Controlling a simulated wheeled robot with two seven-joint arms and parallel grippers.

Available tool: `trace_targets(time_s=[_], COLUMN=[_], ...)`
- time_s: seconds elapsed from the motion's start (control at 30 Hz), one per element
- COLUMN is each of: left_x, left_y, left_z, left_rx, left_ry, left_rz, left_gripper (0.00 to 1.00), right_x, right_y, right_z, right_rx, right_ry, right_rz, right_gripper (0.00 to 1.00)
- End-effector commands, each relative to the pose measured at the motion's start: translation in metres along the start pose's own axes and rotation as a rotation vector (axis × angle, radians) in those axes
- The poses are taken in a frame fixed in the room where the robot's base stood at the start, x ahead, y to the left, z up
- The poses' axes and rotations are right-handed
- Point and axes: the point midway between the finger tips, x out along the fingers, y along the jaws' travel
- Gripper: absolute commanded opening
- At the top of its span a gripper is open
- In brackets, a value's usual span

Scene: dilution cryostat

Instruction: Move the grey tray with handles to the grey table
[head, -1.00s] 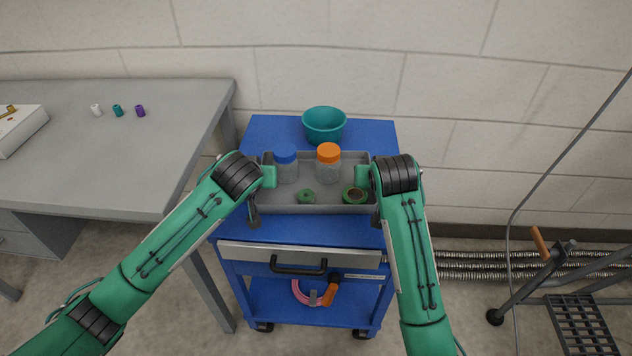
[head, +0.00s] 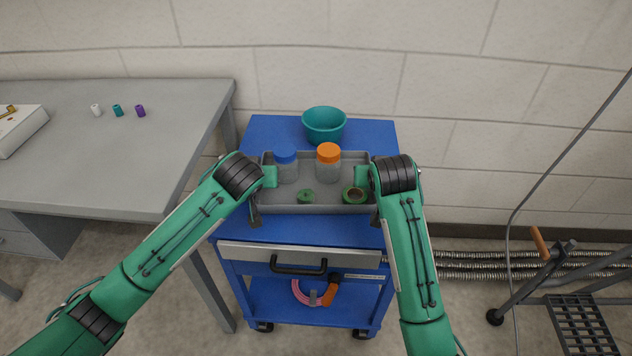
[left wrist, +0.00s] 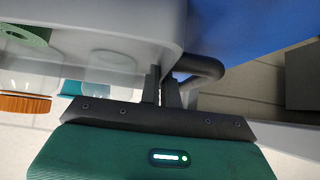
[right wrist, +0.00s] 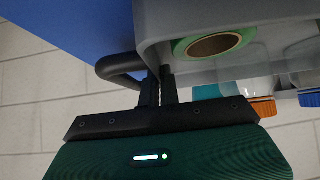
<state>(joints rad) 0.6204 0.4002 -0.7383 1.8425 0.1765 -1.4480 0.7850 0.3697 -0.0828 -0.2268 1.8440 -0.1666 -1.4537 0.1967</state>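My right gripper (right wrist: 158,88) is likewise at the right-end handle (right wrist: 118,66). The fingertips are partly hidden. The grey table (head: 150,180) is at the left.
A teal bowl (head: 324,125) stands on the cart (head: 260,135) behind the tray. White, teal and purple small cylinders (head: 118,111) and a white box (head: 18,130) are at the table's back and left. The table's front right area is clear. A wall is behind.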

Motion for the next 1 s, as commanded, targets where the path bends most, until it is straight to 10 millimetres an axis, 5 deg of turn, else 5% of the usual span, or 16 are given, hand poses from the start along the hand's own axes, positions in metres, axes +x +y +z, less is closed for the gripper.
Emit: trace_targets(time_s=[1.0], left_x=[-0.036], left_y=[-0.001], left_z=[-0.037], left_rx=[-0.001], left_ry=[0.002], left_rz=[-0.002], left_gripper=[0.0], right_x=[-0.036], right_y=[0.0], right_z=[-0.036], right_rx=[0.0], right_ry=[0.001], right_rz=[0.0], right_gripper=[0.0])
